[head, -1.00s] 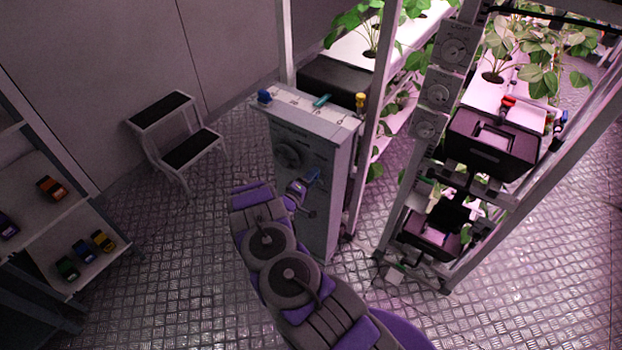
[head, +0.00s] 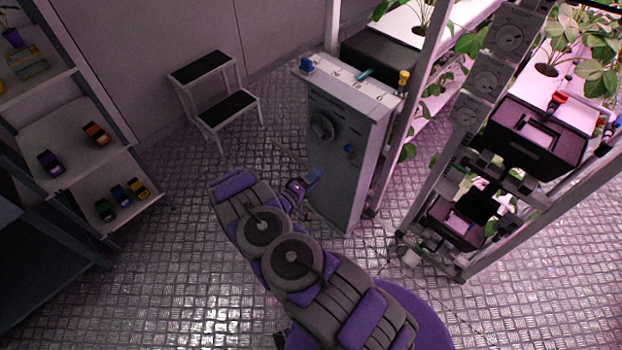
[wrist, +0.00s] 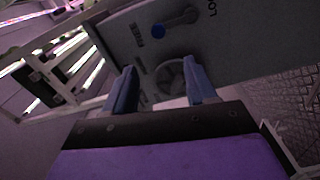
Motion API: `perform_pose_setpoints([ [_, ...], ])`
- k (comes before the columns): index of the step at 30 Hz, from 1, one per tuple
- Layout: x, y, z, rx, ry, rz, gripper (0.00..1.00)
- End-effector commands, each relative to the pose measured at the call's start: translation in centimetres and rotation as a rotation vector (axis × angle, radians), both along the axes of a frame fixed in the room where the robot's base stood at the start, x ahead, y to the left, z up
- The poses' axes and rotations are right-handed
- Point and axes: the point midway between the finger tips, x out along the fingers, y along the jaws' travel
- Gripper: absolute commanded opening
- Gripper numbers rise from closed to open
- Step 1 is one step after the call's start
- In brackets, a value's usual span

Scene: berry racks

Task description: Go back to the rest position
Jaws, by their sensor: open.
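My purple and grey arm reaches up through the middle of the head view. My gripper (head: 312,177) shows there as small blue fingers just left of and in front of the grey control cabinet (head: 340,190). In the wrist view my gripper (wrist: 162,86) has its two blue fingers spread apart with nothing between them. The fingers look clear of the dial, though the exact gap cannot be told.
A step stool (head: 218,95) stands behind, left of the cabinet. A shelf (head: 75,130) with several small coloured toy cars is at left. Plant racks (head: 490,240) with black bins (head: 540,135) stand at right. The metal floor (head: 180,270) at lower left is clear.

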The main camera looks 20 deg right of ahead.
Motion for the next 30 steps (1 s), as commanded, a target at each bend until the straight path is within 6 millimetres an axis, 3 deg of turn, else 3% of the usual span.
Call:
perform_pose_setpoints([
  [6, -0.6, 1.4, 0.0, 0.001, 0.0, 0.001, 0.56],
  [23, -0.6, 1.5, 0.0, 0.002, 0.0, 0.001, 0.56],
  [26, 0.1, 1.8, 0.0, 0.037, -0.01, 0.012, 0.56],
  [30, 2.8, 3.7, 0.4, 0.195, -0.058, 0.06, 0.56],
])
